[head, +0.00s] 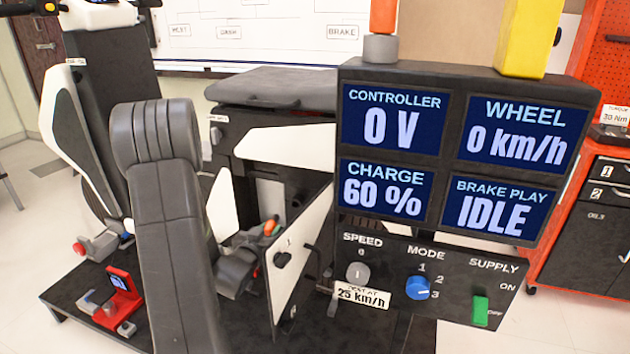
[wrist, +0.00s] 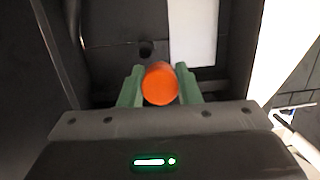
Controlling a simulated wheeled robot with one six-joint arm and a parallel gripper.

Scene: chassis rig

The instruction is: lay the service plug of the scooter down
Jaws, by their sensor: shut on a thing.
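The service plug shows as an orange round end (wrist: 160,84) in the wrist view, gripped between the two green fingers of my gripper (wrist: 160,90). In the head view my gripper (head: 262,236) is at the open side of the scooter (head: 278,88), and the orange plug (head: 271,227) shows at its tip. My gripper is shut on the plug. Beyond the plug is the dark inside of a bay, with a small dark round feature (wrist: 147,49) and a white panel (wrist: 193,33). My arm hides part of the scooter, and the plug's far end is hidden.
A white-edged door (head: 300,258) with a black knob stands open close to my gripper. The display (head: 455,150) reads controller 0 V, wheel 0 km/h, charge 60 %, brake play IDLE. A red stand (head: 122,295) sits on the dark platform at left. A red cabinet (head: 585,200) stands right.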

